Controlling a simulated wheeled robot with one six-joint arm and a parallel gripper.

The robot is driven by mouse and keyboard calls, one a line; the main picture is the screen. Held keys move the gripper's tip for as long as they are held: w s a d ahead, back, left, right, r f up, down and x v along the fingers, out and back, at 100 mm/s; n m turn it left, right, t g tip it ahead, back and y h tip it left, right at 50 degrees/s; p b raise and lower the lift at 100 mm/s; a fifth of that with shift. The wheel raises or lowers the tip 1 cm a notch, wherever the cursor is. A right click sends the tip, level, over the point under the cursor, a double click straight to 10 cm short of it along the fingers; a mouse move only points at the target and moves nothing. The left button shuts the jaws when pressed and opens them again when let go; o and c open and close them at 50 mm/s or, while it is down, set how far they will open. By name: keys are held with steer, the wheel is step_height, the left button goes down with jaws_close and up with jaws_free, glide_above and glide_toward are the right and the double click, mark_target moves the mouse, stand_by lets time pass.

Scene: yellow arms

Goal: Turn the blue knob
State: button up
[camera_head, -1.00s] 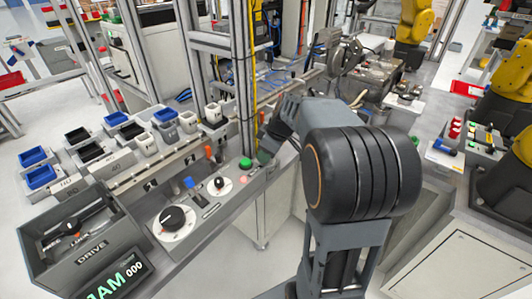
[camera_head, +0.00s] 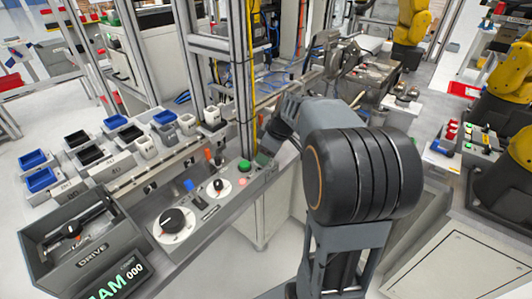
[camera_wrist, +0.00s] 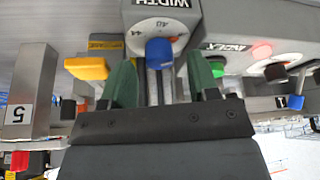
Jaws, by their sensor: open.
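The blue knob (camera_wrist: 159,53) sits on a white dial with numbers on a grey panel marked WIDTH, upside down in the wrist view. My gripper (camera_wrist: 162,78) has its two green fingers apart, one on each side below the knob in the picture. The knob shows between the fingertips, and I cannot tell whether either finger touches it. In the head view my gripper (camera_head: 264,157) is partly hidden by my wrist, near the panel's far end. I cannot make out the blue knob there.
A green button (camera_head: 245,165), a small black knob (camera_head: 218,186), a large black dial (camera_head: 174,221) and a blue lever (camera_head: 189,185) lie along the panel. A yellow block (camera_wrist: 86,68) is left of the fingers in the wrist view. A metal post (camera_head: 240,80) stands close behind.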

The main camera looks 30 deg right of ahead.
steer(key=p+v, duration=0.3)
steer(key=v, duration=0.4)
steer(key=shift+p, duration=0.3)
steer(key=shift+f, duration=0.1)
